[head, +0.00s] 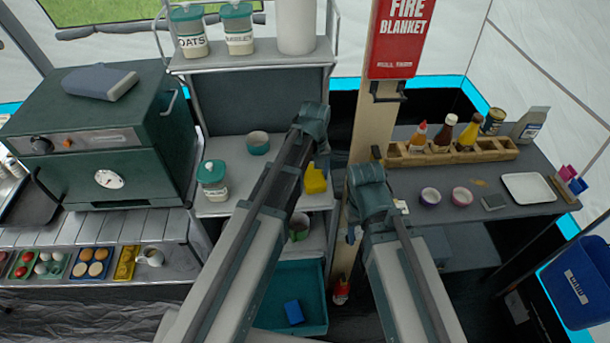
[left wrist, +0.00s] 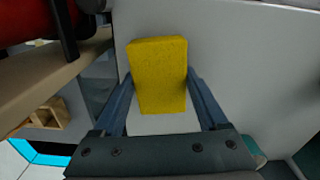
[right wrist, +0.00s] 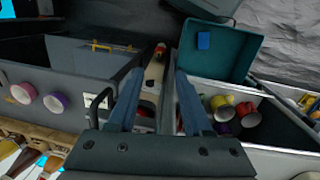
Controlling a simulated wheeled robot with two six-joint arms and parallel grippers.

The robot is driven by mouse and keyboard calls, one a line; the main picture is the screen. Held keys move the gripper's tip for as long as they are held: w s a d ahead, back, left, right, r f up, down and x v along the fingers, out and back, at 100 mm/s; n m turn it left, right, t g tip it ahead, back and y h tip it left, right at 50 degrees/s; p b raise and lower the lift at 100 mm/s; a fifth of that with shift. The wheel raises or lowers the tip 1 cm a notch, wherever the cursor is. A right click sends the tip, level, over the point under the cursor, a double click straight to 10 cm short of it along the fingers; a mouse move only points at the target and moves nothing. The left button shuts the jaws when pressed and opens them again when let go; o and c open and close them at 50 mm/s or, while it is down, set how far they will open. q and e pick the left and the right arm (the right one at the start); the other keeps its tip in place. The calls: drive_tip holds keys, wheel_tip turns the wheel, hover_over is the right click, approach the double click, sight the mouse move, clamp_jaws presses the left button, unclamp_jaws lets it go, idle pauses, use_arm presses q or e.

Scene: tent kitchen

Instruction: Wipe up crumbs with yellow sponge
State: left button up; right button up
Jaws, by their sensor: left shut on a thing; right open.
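The yellow sponge (head: 315,180) is held upright at the shelf unit. In the left wrist view the sponge (left wrist: 158,70) sits between the fingers of my left gripper (left wrist: 160,100), which is shut on it, with a pale surface behind. A small tan patch (head: 479,182), perhaps the crumbs, lies on the dark right-hand table (head: 520,212), away from the sponge. My right gripper (right wrist: 158,90) is open and empty. In the head view its fingers are mostly hidden by its wrist, near the wooden post.
The wooden post (head: 358,125) with a red fire blanket case (head: 402,38) stands between shelf and right table. Bowls (head: 430,196), a white tray (head: 527,187) and a wooden bottle rack (head: 485,152) are on that table. A teal bin (head: 275,312) stands low in front.

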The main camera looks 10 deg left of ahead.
use_arm(q)
drive_tip(key=shift+w+d, duration=0.15)
drive_tip(key=shift+d, duration=0.35)
drive_tip(key=shift+a+f, duration=0.1)
drive_tip(key=shift+f, duration=0.05)
drive_tip(key=shift+s+a, duration=0.35)
drive_tip(key=shift+a, duration=0.35)
drive_tip(key=shift+s+a, duration=0.15)
drive_tip(key=shift+a, duration=0.55)
drive_tip(key=shift+s+a, duration=0.15)
drive_tip(key=shift+a, duration=0.55)
drive_tip(key=shift+s+a, duration=0.3)
drive_tip(key=shift+a, duration=0.65)
drive_tip(key=shift+s+a, duration=0.25)
drive_tip(key=shift+a, duration=0.65)
drive_tip(key=shift+a, duration=0.1)
